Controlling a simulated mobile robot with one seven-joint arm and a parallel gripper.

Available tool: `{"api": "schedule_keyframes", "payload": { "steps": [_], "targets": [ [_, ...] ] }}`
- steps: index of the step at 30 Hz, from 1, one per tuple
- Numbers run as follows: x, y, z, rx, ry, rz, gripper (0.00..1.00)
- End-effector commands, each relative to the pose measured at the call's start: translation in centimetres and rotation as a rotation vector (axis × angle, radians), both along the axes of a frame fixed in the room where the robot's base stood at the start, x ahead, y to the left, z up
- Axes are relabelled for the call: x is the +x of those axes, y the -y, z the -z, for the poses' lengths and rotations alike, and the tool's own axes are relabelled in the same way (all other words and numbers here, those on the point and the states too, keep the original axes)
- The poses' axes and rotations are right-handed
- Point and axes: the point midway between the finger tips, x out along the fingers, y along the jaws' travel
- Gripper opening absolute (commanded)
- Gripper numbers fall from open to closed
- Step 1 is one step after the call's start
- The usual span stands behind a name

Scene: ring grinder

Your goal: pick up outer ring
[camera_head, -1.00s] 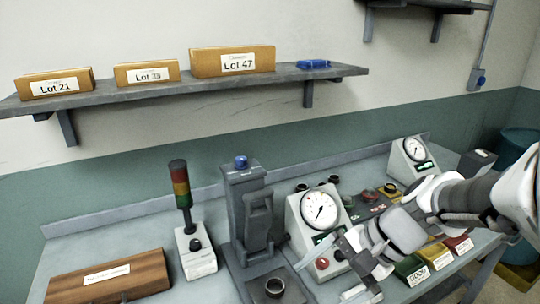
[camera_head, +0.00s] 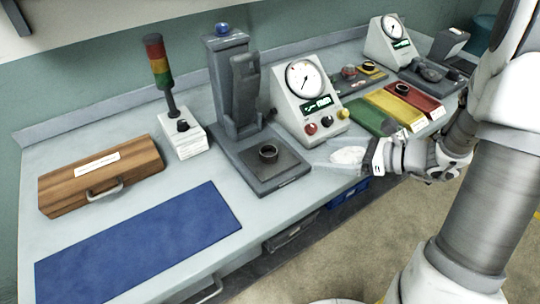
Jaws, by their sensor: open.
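A dark ring (camera_head: 268,152) stands on the dark base plate of the grey press-like machine (camera_head: 235,95). Another dark ring (camera_head: 402,88) sits on the red tray. Small ring-like parts (camera_head: 348,71) also show on a dark plate between the two gauges. I cannot tell from the picture which is the outer ring. My gripper (camera_head: 325,157) is open and empty, pointing left over the bench's front edge, right of the machine's base. Its fingers are pale and hard to make out.
A gauge box (camera_head: 305,105) with buttons stands behind my gripper. Green (camera_head: 370,116), yellow (camera_head: 393,105) and red (camera_head: 418,95) trays lie to its right. A signal tower (camera_head: 160,70), wooden case (camera_head: 100,178) and blue mat (camera_head: 140,245) are at left.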

Motion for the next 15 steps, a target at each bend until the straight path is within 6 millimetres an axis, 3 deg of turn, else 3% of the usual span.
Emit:
{"api": "schedule_keyframes", "payload": {
  "steps": [15],
  "targets": [
    [4.3,-8.5,4.0,-0.001,0.000,-0.007,1.00]
  ]
}}
